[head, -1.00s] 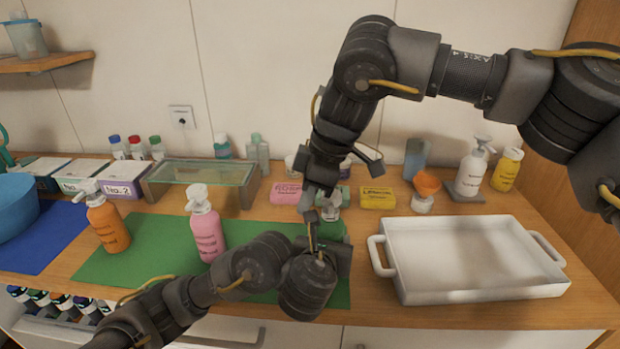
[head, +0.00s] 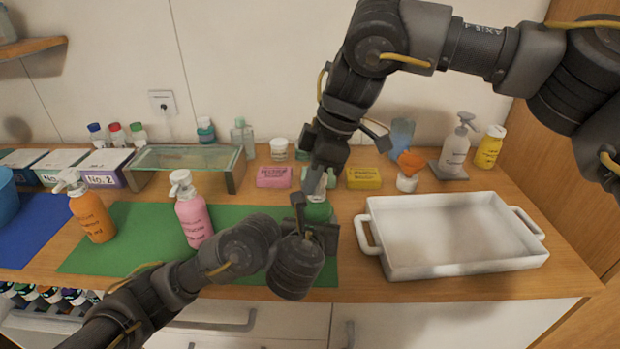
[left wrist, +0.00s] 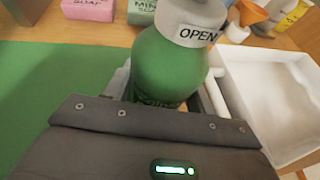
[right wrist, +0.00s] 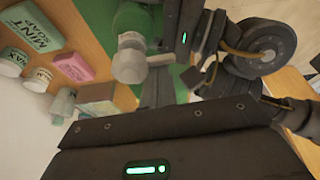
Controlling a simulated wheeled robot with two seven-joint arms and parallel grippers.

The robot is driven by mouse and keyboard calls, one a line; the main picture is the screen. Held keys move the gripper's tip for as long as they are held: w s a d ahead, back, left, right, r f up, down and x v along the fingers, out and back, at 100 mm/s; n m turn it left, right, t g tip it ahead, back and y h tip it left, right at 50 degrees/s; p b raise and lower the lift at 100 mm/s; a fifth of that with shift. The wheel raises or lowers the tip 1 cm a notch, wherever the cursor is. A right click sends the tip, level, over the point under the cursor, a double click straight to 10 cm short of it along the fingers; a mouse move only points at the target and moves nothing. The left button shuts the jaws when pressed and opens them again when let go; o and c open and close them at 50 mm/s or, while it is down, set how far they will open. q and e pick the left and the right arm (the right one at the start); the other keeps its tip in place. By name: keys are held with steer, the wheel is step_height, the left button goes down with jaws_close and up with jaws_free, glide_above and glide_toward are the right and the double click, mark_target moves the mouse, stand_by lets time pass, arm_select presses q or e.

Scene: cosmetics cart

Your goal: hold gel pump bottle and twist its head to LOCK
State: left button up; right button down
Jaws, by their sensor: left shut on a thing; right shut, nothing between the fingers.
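The green gel pump bottle (head: 318,212) stands near the right end of the green mat (head: 140,222), partly hidden by my arms. My left gripper (head: 312,228) is shut on its body from the front. In the left wrist view the bottle (left wrist: 165,70) is upright, and its pale grey collar (left wrist: 190,22) reads "OPEN". My right gripper (head: 314,185) is shut with nothing in it, pointing down close by the pump head. The right wrist view shows the pump head (right wrist: 130,62) on the green bottle (right wrist: 133,18); whether the fingers touch it cannot be told.
A pink pump bottle (head: 193,217) and an orange one (head: 92,215) stand left on the mat. A white tray (head: 455,268) lies to the right. Soap boxes, including a yellow one (head: 364,178), sit behind. A white pump bottle (head: 456,150) stands back right.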

steer(key=shift+d+n+g, duration=0.2)
steer(key=shift+n+g, duration=0.1)
steer(key=shift+n, duration=0.4)
steer(key=shift+s+d+n+g, duration=0.1)
steer(key=shift+d+n+g, duration=0.25)
steer(key=shift+n, duration=0.85)
steer(key=n, duration=0.2)
steer(key=d+n+g+h, duration=0.1)
steer(key=n, duration=0.1)
steer(key=shift+d, duration=0.1)
steer(key=shift+w+d, duration=0.6)
steer(key=shift+d, duration=0.05)
steer(key=shift+w+d, duration=0.3)
steer(key=shift+w, duration=0.15)
